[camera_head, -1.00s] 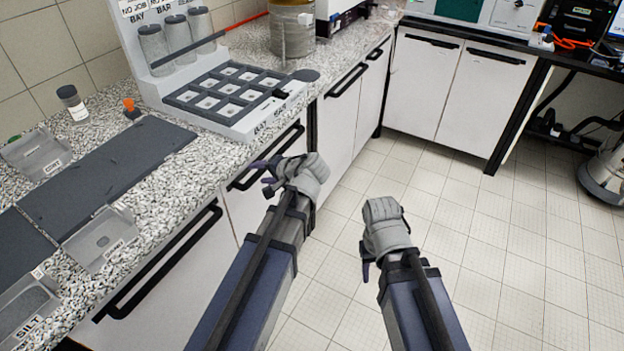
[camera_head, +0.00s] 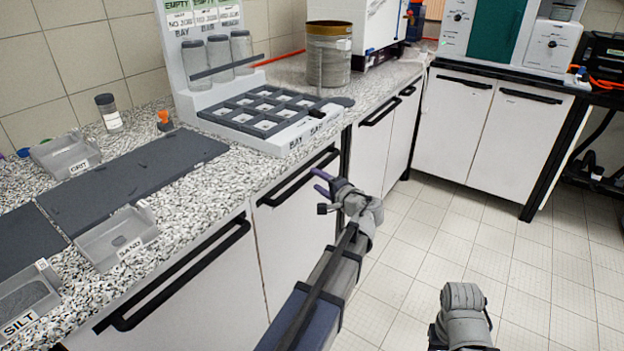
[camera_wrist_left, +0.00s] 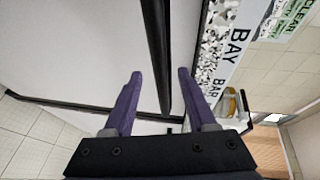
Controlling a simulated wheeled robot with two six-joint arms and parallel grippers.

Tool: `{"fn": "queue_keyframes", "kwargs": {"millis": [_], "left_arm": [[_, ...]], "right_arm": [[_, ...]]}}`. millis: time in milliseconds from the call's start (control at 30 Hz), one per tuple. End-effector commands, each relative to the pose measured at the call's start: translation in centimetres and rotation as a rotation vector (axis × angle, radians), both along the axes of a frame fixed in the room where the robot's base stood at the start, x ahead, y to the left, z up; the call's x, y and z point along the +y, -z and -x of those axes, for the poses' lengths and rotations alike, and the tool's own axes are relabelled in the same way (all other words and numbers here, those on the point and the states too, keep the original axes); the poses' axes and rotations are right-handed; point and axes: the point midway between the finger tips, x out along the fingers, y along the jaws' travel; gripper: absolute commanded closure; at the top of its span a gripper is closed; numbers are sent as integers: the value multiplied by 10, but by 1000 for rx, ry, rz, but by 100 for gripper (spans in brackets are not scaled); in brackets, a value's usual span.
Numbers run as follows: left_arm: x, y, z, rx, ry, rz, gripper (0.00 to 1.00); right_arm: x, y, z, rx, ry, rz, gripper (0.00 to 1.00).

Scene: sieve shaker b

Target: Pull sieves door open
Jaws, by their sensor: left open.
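No door label reading "sieves" can be made out. White cabinet doors with long black bar handles run under the speckled counter. My left gripper (camera_head: 322,192) is open and empty, in front of the door (camera_head: 290,232) below the white bay rack. The black handle (camera_head: 298,178) of that door is just beyond the fingertips. In the left wrist view, the two purple fingers (camera_wrist_left: 159,74) are spread, and the handle bar (camera_wrist_left: 157,45) runs between them in the picture; no contact is visible. Of my right arm, the grey wrist shows at the bottom; its fingers cannot be made out.
On the counter stand the bay rack (camera_head: 262,143) with jars, a brass-rimmed sieve pan (camera_head: 329,60), a dark mat (camera_head: 130,180) and labelled trays such as the sand tray (camera_head: 118,238). Other doors (camera_head: 490,135) stand at the back. The tiled floor on the right is clear.

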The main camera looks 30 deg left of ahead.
Motion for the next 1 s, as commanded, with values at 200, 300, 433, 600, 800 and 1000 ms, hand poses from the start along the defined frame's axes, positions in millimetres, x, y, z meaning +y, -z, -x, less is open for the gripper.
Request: {"fn": "queue_keyframes", "kwargs": {"millis": [200,300,433,600,800,1000], "left_arm": [[29,7,-16,0,-2,0,43],[36,8,-20,0,-1,0,43],[41,9,-22,0,0,1,43],[42,9,-22,0,0,1,43],[42,9,-22,0,0,1,53],[42,9,-22,0,0,1,76]], "right_arm": [[0,7,0,0,0,0,50],[0,8,0,0,0,0,50],[0,9,0,0,0,0,50],[0,9,0,0,0,0,50],[0,9,0,0,0,0,50],[0,9,0,0,0,0,50]]}}
